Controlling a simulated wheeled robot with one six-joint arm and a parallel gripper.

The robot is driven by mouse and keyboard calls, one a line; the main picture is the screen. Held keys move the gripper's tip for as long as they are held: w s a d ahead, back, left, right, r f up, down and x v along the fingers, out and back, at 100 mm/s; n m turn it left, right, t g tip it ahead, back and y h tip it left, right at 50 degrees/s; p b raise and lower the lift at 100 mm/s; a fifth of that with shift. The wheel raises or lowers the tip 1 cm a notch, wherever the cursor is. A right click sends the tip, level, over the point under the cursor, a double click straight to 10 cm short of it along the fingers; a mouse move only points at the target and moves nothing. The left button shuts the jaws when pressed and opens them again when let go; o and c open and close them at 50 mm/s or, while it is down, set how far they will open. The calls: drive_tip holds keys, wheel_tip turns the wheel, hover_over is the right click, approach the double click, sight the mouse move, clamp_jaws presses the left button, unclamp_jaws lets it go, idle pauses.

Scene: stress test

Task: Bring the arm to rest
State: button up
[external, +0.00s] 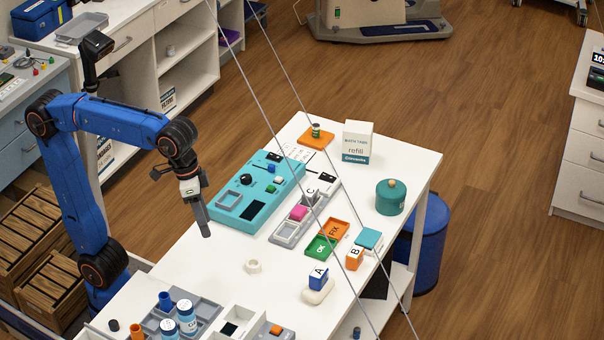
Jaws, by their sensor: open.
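My blue and black arm rises at the left of the table and bends over its left edge. My gripper (206,226) points down above the white table (208,291), left of the teal panel. The fingers look narrow from this side, and I see nothing held between them. They appear apart from the things on the table.
A teal panel (228,198), grey tray (286,232), white nut-like ring (253,266), blocks A (318,279) and B (354,258), teal jar (390,199) and refill box (357,142) stand on the table. Bottles (187,318) are at the front. Thin cables (262,108) cross the view.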

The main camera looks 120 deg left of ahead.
drive_tip(key=s+f+m, duration=0.1)
drive_tip(key=s+f, duration=0.2)
drive_tip(key=s, duration=0.1)
drive_tip(key=s+f+m, duration=0.1)
drive_tip(key=s+f, duration=0.2)
drive_tip(key=s, duration=0.1)
drive_tip(key=s+d+f+m+t, duration=0.1)
drive_tip(key=s+f+m, duration=0.1)
drive_tip(key=s+f, duration=0.1)
drive_tip(key=shift+s, duration=0.75)
drive_tip(key=s+f+m+t, duration=0.1)
drive_tip(key=s+f+m, duration=0.2)
drive_tip(key=s+f, duration=0.7)
wheel_tip(320, 180, down, 2)
drive_tip(key=shift+d+f, duration=0.2)
